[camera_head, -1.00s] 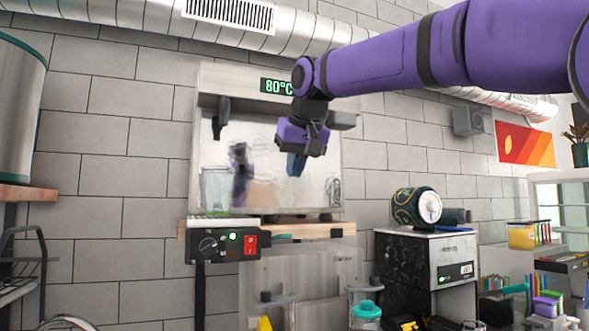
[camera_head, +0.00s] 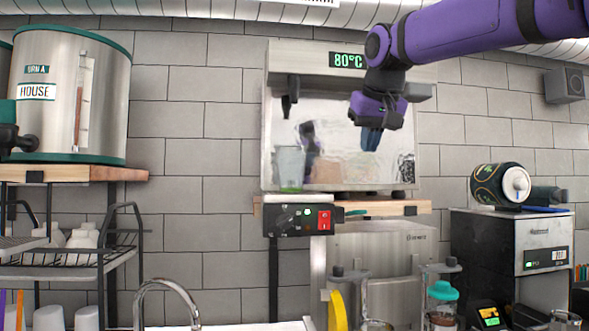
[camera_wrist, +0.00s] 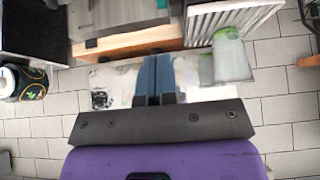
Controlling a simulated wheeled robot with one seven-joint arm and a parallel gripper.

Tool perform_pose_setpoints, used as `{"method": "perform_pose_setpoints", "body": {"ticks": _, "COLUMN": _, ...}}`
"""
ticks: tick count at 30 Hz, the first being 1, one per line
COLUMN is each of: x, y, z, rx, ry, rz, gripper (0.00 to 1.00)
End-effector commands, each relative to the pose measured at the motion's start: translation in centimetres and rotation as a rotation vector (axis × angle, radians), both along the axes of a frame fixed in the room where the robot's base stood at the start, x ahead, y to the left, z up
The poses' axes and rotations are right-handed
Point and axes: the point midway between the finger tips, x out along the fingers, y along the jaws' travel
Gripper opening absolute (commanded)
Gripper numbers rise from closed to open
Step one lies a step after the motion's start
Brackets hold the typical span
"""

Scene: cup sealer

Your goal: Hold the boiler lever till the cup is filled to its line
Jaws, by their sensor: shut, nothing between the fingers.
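The cup also shows in the wrist view (camera_wrist: 231,60). Its fill line and level are not clear. My gripper (camera_head: 371,140) is in front of the boiler, right of the cup and apart from it. Its blue fingers (camera_wrist: 154,78) are shut and empty.
A control box (camera_head: 290,220) with a red switch sits below the cup. A large steel urn (camera_head: 50,90) stands on the left shelf. A dark machine (camera_head: 490,245) stands to the right. Open space lies between the urn and the boiler.

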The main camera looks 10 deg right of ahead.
Motion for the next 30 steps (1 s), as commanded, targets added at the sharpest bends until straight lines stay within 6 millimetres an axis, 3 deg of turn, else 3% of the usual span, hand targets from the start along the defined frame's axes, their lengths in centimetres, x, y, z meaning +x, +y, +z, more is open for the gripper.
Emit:
{"method": "perform_pose_setpoints", "body": {"ticks": 11, "x": 0.4, "y": 0.0, "z": 0.1, "rx": -0.001, "ry": 0.022, "rz": -0.002, "gripper": 0.0}}
{"method": "perform_pose_setpoints", "body": {"ticks": 22, "x": 3.3, "y": 0.3, "z": 1.6, "rx": -0.003, "ry": 0.263, "rz": -0.007, "gripper": 0.0}}
{"method": "perform_pose_setpoints", "body": {"ticks": 30, "x": 4.1, "y": 0.2, "z": 2.2, "rx": 0.001, "ry": 0.388, "rz": -0.001, "gripper": 0.0}}
